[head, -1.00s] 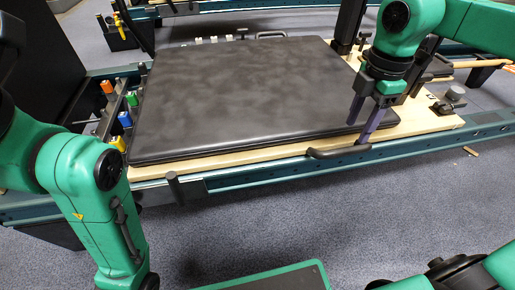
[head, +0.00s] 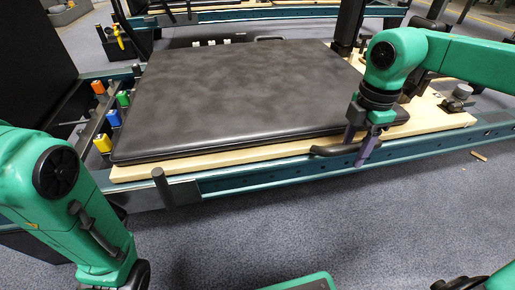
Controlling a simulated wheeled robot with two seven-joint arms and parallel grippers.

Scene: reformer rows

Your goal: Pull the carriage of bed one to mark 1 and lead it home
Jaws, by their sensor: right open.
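The carriage of the bed (head: 240,92) is a black padded slab on a pale wooden base, sitting on the blue-green rail frame (head: 270,176). I cannot make out mark 1.
Orange, green, blue and yellow spring ends (head: 102,143) sit left of the carriage. A short dark post (head: 162,186) stands on the near rail. Another bed frame (head: 230,14) lies behind. The near floor is mostly clear.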

